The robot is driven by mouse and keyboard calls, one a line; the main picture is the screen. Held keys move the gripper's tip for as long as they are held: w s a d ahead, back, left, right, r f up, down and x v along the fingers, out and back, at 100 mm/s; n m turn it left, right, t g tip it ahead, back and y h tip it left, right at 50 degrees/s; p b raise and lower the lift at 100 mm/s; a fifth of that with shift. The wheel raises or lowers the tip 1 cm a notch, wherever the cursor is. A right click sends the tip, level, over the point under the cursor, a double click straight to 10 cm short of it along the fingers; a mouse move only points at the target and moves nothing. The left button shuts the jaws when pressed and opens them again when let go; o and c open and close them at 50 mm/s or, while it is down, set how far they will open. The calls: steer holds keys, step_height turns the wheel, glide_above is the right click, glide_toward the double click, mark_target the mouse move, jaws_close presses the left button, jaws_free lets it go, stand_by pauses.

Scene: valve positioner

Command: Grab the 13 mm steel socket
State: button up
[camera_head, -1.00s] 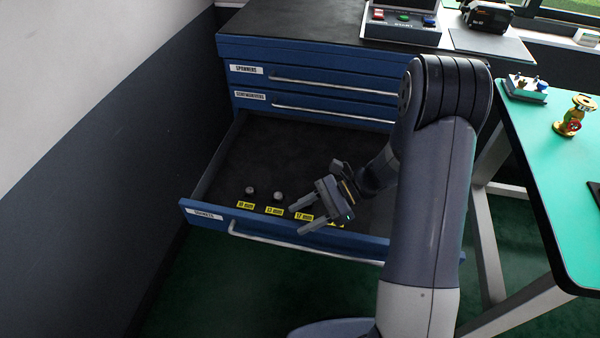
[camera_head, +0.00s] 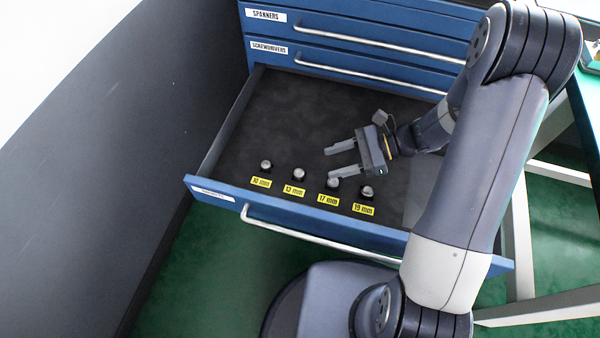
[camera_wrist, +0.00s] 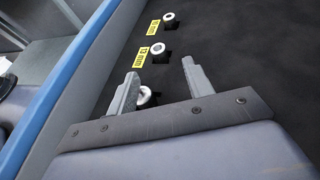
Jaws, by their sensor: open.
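The 13 mm socket (camera_head: 299,174) is a small steel cylinder in the open drawer, behind its yellow "13 mm" label (camera_head: 292,191). It also shows in the wrist view (camera_wrist: 159,48), just beyond the fingertips. My gripper (camera_head: 331,163) is open and empty. In the head view its two fingers point left, to the right of the 13 mm socket and apart from it. The 17 mm socket (camera_head: 333,183) is by the nearer finger. In the wrist view a socket (camera_wrist: 146,95) is partly hidden behind the left finger.
The 10 mm socket (camera_head: 266,165) stands left of the 13 mm one, and the 19 mm socket (camera_head: 367,192) stands at the right. The blue drawer front (camera_head: 320,225) runs close in front of the row. The drawer floor (camera_head: 300,110) behind is clear.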

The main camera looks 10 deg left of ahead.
mark_target(301, 172)
steer(key=b+x, duration=0.1)
steer(key=x, duration=0.6)
steer(key=shift+s+a+f, duration=0.15)
steer(key=shift+s+a, duration=0.1)
steer(key=shift+a, duration=0.05)
jaws_close()
